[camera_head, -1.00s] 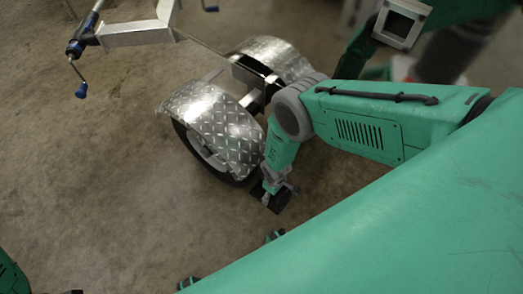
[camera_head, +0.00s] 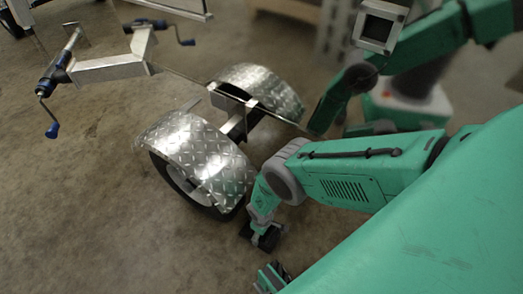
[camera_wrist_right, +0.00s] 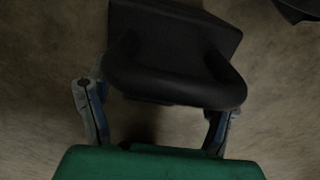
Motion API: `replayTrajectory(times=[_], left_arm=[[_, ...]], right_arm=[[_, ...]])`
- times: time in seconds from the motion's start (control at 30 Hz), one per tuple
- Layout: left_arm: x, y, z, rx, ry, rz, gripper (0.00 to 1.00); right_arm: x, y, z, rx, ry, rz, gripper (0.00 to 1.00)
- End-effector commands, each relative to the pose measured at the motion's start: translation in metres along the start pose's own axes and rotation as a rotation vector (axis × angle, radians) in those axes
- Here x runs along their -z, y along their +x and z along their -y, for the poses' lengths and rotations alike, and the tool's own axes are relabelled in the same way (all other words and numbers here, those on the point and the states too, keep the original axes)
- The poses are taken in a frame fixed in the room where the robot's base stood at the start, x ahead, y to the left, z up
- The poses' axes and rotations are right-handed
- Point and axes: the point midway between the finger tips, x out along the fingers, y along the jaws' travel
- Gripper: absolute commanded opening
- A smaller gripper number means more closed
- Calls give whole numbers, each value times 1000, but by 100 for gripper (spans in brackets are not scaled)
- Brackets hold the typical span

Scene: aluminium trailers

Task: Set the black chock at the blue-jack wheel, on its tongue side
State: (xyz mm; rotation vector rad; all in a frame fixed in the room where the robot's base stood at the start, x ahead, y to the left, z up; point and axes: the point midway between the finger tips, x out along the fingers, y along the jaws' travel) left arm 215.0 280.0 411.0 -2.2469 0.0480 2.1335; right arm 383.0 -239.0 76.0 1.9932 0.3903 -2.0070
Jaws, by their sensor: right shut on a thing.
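The near trailer has a blue jack (camera_head: 54,76) with a blue crank handle on its tongue (camera_head: 110,68) at the upper left. Its near wheel (camera_head: 182,188) shows below a shiny tread-plate fender (camera_head: 200,150). My right gripper (camera_head: 262,224) is low, just right of this wheel, on the side away from the tongue. It is shut on the black chock (camera_head: 268,239), which is small and dark here. In the right wrist view the chock (camera_wrist_right: 190,35) fills the top centre, its looped handle (camera_wrist_right: 175,88) between the fingers. Floor contact is unclear. My left gripper is not clearly seen.
The trailer's far fender (camera_head: 265,85) and axle lie beyond the near wheel. Another trailer frame (camera_head: 165,8) shows at the top left. Bare concrete (camera_head: 75,190) is open left of the wheel and in front of it. A dark shape (camera_wrist_right: 298,8) sits at the wrist view's top right corner.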

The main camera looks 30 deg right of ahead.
Motion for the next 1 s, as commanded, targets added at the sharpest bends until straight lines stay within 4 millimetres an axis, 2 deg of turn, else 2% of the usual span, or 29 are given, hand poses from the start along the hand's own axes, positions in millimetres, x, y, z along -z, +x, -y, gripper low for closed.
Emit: replayTrajectory(times=[0.1,0.13,0.17,0.47,0.57,0.67,1.0], left_arm=[[0,0,0,1,-1,0,100],[0,0,0,1,-1,0,100],[0,0,0,1,-1,0,100],[0,0,0,0,0,0,100],[0,-6,0,0,0,0,100],[1,-18,0,0,-1,0,100],[4,-61,1,0,-1,0,100]], right_arm=[[5,0,3,4,-1,-11,23],[4,0,3,5,-1,-9,85],[4,0,3,5,-1,-9,95],[3,0,2,5,0,-7,95],[3,-9,2,4,0,-7,95],[3,-25,2,4,-1,-6,95],[3,-97,2,5,-2,-7,95]])
